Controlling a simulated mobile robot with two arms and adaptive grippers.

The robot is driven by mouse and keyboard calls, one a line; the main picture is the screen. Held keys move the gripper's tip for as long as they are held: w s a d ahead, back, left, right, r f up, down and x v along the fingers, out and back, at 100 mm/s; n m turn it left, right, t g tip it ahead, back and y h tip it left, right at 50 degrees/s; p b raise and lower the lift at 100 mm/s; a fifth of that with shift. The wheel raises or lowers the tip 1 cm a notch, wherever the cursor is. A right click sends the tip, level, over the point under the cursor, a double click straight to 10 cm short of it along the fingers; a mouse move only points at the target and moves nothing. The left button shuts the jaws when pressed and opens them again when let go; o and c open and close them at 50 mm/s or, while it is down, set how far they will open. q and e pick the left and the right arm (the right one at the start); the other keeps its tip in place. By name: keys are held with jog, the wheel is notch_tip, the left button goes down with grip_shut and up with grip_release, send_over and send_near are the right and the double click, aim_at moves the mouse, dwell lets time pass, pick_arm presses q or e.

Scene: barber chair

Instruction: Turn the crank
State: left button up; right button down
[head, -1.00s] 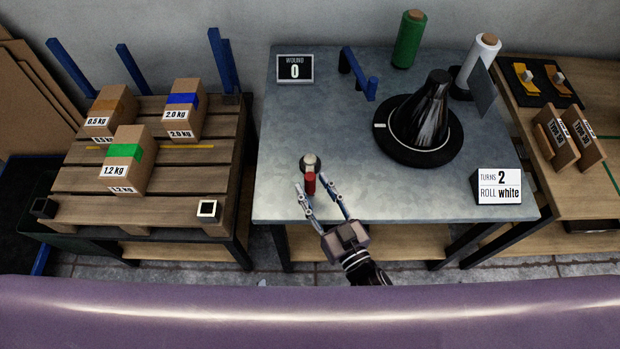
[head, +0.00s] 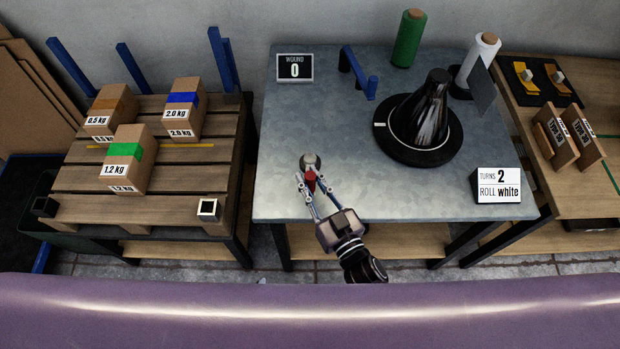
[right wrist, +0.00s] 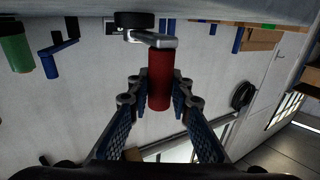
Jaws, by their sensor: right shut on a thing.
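The crank (head: 310,161) sits at the front left of the grey table, a pale hub with a red handle (head: 311,180). My right gripper (head: 311,187) is shut on the red handle. In the right wrist view the red handle (right wrist: 160,82) stands between the two fingers, hanging from a grey crank arm (right wrist: 150,40). A black cone (head: 433,110) stands on a round black turntable (head: 390,147) with a white mark at its left. A display (head: 295,69) reads "WOUND 0". A sign (head: 498,187) reads "TURNS 2, ROLL white". My left gripper is not in view.
A white roll (head: 481,58) and a green roll (head: 409,40) stand at the table's back. A blue bracket (head: 358,74) is behind the crank. Boxes (head: 124,160) sit on a pallet at left. The table (head: 290,200) is clear around the crank.

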jog(key=shift+d, duration=0.1)
jog(key=shift+d+n+g+y+p, duration=0.5)
jog(key=shift+n+y+p, duration=0.25)
jog(key=shift+y, duration=0.15)
jog(key=shift+w+d+n+g+y+p, duration=0.25)
jog(key=shift+d+n+g+y+p, duration=0.15)
jog(key=shift+d+n+g+y, duration=0.5)
jog(key=shift+w+d+f, duration=0.1)
jog(key=shift+w+d, duration=0.2)
jog(key=shift+d, duration=0.2)
jog(key=shift+w+d+f, duration=0.1)
jog(key=shift+w+d, duration=0.15)
jog(key=shift+d, duration=0.25)
jog(key=c, duration=2.2)
grip_release()
jog(key=o, duration=0.5)
jog(key=shift+s+d+r, duration=0.1)
jog(key=shift+s+r, duration=0.05)
jog(key=shift+s, duration=0.05)
jog(key=shift+c, duration=0.2)
